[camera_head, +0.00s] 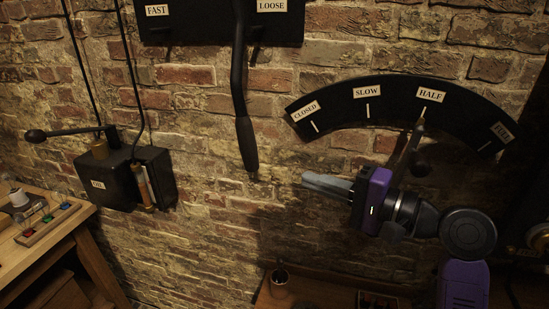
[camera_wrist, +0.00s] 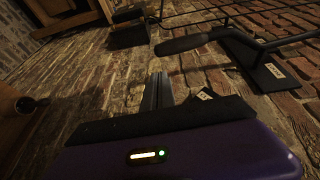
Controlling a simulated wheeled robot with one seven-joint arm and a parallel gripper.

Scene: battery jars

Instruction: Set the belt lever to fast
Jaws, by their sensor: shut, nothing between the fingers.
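The belt lever (camera_head: 247,140) is a long black bar with a thick grip. It hangs down the brick wall from a black plate (camera_head: 205,30) with a FAST label (camera_head: 157,10) at left and a LOOSE label (camera_head: 272,5) at right. The bar crosses the plate nearer LOOSE. My gripper (camera_head: 305,181) is shut and empty, right of and slightly below the grip, apart from it. In the wrist view, the shut fingers (camera_wrist: 157,90) point toward the wall, and the lever's grip (camera_wrist: 182,44) shows beyond them, with the labelled plate (camera_wrist: 258,66) at right.
A curved black scale (camera_head: 367,90) marked CLOSED, SLOW and HALF is on the wall, with a lever behind my arm. An oil box (camera_head: 115,185) with a black handle is at left, above a wooden table (camera_head: 60,240). A shelf (camera_head: 320,292) lies below. The wall below the grip is clear.

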